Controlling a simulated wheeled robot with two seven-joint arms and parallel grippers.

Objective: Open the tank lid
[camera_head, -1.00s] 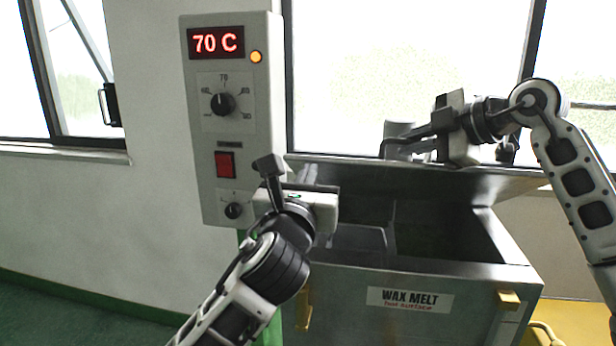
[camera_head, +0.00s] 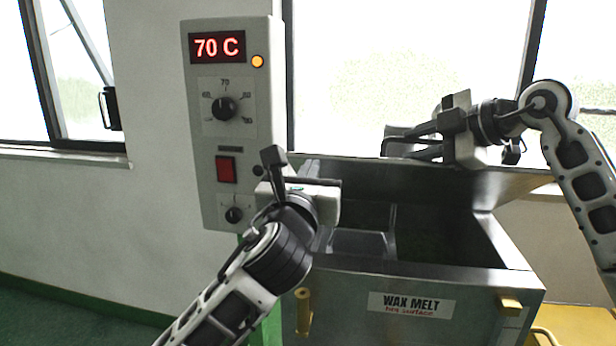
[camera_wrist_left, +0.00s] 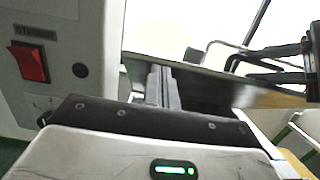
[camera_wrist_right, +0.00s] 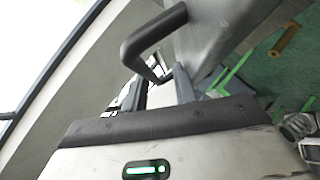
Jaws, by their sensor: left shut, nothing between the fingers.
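The grey wax tank (camera_head: 345,285) shows its open top and dark inside in the head view. Its lid (camera_head: 475,182) is raised and tilted back along the rear, with its underside facing me. The lid's dark bar handle (camera_wrist_right: 150,38) is in the right wrist view, just beyond my right gripper (camera_wrist_right: 162,88). That gripper's fingers are apart, with the near end of the handle between or close to them; contact is unclear. In the head view the right gripper (camera_head: 412,143) is above the lid's top edge. My left gripper (camera_head: 273,158) is shut and empty beside the control box.
The control box (camera_head: 232,185) with a 70 C display, knobs and a red switch (camera_head: 226,168) hangs on the wall, close to my left gripper. Windows are behind the tank. Yellow brackets (camera_head: 303,310) stick out from the tank's front.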

